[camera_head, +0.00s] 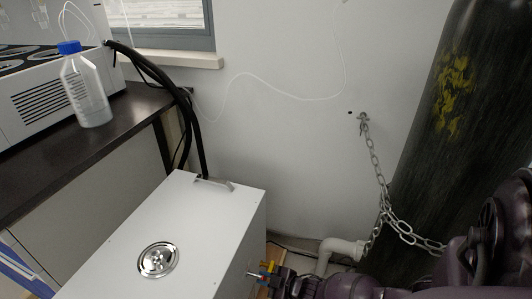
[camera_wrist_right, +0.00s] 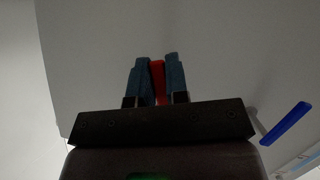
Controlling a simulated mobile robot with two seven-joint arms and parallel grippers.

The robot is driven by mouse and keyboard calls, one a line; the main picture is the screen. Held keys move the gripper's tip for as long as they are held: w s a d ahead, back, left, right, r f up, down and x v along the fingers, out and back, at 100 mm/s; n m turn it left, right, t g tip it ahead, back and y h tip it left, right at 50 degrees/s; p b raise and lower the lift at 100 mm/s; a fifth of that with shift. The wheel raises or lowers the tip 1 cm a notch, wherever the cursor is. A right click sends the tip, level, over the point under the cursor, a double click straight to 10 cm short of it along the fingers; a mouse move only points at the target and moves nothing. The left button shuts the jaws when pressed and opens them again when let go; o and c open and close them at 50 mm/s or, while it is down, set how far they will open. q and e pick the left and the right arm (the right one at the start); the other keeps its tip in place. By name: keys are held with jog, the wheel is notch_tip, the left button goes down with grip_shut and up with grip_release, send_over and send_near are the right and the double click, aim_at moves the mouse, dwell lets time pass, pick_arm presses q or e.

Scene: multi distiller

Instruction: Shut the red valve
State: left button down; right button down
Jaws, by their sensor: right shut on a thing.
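The red valve (camera_wrist_right: 158,80) shows in the right wrist view as a narrow red handle between the two blue-grey fingers of my right gripper (camera_wrist_right: 159,70). The fingers are shut on it from both sides and hide part of it. In the head view my right gripper (camera_head: 267,275) is at the right side of the white box, low in the picture. Small red and yellow parts show at its tip, too small there to tell the handle's angle. My left gripper is not in view.
The white box (camera_head: 170,225) has a round metal lid (camera_head: 158,260) and a handle. A blue-capped bottle (camera_head: 85,90) stands on the dark counter (camera_head: 90,145). A chained dark cylinder (camera_head: 440,140) stands at right, near my arm. A blue bar (camera_wrist_right: 286,123) shows in the wrist view.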

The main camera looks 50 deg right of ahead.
jog(key=shift+s+a+f+m+g+y, duration=0.15)
jog(key=shift+a+m+y, duration=0.1)
jog(key=shift+m, duration=0.2)
jog(key=shift+s+a+f+m+g+y, duration=0.15)
jog(key=shift+m+y, duration=0.1)
jog(key=shift+m, duration=0.2)
jog(key=shift+a+m+y+b, duration=0.3)
jog(key=shift+m+y, duration=0.1)
jog(key=shift+m, duration=0.1)
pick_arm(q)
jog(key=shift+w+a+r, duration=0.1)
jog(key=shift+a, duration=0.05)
pick_arm(e)
jog(key=shift+s+a+m+g, duration=0.1)
jog(key=shift+m+g, duration=0.2)
jog(key=shift+r, duration=0.1)
jog(key=c, duration=1.1)
grip_release()
jog(key=shift+y, duration=0.3)
